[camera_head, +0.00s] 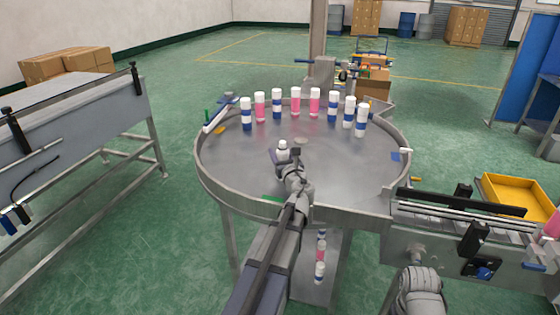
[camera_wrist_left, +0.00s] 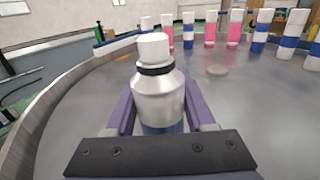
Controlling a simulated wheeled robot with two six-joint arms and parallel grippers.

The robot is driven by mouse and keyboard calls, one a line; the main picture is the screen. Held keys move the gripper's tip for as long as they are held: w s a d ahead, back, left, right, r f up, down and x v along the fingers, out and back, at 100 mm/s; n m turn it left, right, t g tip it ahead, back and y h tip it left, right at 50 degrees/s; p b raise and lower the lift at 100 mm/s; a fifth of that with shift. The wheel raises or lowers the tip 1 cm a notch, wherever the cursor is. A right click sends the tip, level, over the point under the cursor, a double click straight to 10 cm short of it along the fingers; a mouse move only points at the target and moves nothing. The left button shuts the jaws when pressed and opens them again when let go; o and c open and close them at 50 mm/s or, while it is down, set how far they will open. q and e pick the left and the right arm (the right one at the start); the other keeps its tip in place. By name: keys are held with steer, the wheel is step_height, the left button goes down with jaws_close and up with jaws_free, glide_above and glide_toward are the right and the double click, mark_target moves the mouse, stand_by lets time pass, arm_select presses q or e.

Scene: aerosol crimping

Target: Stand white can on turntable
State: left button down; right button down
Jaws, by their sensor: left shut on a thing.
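The white can (camera_head: 282,148) is over the near middle part of the round grey turntable (camera_head: 345,170). In the left wrist view the can (camera_wrist_left: 157,95) looks upright, with a white cap, a dark ring below it and a blue band low down. My left gripper (camera_head: 281,158) is shut on the can, and its purple fingers (camera_wrist_left: 157,118) lie on both sides of the body. The can's base is hidden, so I cannot tell whether it touches the turntable. My right gripper does not show.
Several blue-and-white and pink-and-white cans (camera_head: 296,101) stand in an arc along the turntable's far side. A raised metal rim surrounds the plate. A conveyor (camera_head: 455,222) adjoins on the right, with a yellow tray (camera_head: 515,195) behind it. The plate's middle and right are clear.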

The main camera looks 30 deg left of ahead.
arm_select(q)
steer(key=shift+f, duration=0.15)
steer(key=shift+f, duration=0.25)
steer(key=shift+c, duration=1.3)
jaws_free()
steer(key=shift+r, duration=0.1)
steer(key=shift+r, duration=0.2)
steer(key=v, duration=1.2)
